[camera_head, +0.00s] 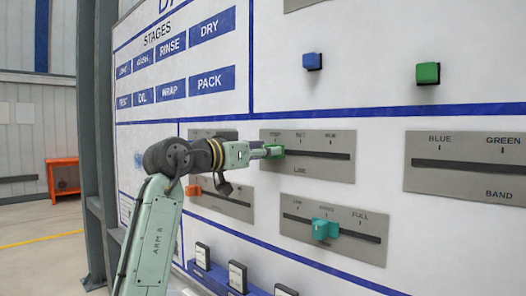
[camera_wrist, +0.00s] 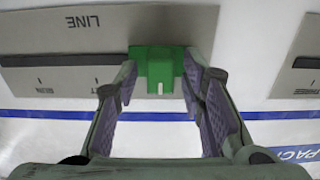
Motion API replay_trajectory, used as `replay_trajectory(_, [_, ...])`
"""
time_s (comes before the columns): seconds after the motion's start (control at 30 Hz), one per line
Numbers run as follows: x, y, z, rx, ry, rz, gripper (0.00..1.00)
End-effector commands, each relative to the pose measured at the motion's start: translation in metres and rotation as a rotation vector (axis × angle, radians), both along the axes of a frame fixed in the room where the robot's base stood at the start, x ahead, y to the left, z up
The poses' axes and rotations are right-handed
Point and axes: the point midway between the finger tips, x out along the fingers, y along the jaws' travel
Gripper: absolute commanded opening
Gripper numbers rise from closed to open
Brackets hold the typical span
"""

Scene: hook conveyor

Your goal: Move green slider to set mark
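The green slider (camera_head: 274,151) sits at the left end of the slot in the grey LINE plate (camera_head: 330,170), under the leftmost mark. The plate has three labelled marks; the left one reads STOP, the middle one looks like SET, and the right one looks like RUN. My gripper (camera_head: 262,151) reaches the slider from the left in the head view. In the wrist view the green slider (camera_wrist: 160,68) fills the gap between the two fingers of my gripper (camera_wrist: 160,80), one on each side, seemingly touching it. The LINE plate (camera_wrist: 60,35) appears upside down there.
A teal slider (camera_head: 325,229) is on the plate below, and an orange slider (camera_head: 193,190) is on a plate partly behind my arm. Blue (camera_head: 312,61) and green (camera_head: 428,73) blocks stick out above. The LINE slot right of the slider is clear.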

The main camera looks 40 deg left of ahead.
Motion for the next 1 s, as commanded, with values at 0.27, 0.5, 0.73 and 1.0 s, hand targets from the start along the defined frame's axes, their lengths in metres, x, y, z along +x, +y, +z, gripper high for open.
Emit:
replay_trajectory(0.27, [-0.0003, 0.0000, 0.0002, 0.000, 0.000, 0.000, 0.16])
replay_trajectory(0.5, [-0.0004, 0.0000, 0.0002, 0.000, 0.000, 0.000, 0.00])
replay_trajectory(0.73, [-0.0004, 0.0000, 0.0002, 0.000, 0.000, 0.000, 0.00])
replay_trajectory(1.0, [-0.0004, -0.0003, 0.0001, 0.000, 0.000, 0.000, 0.00])
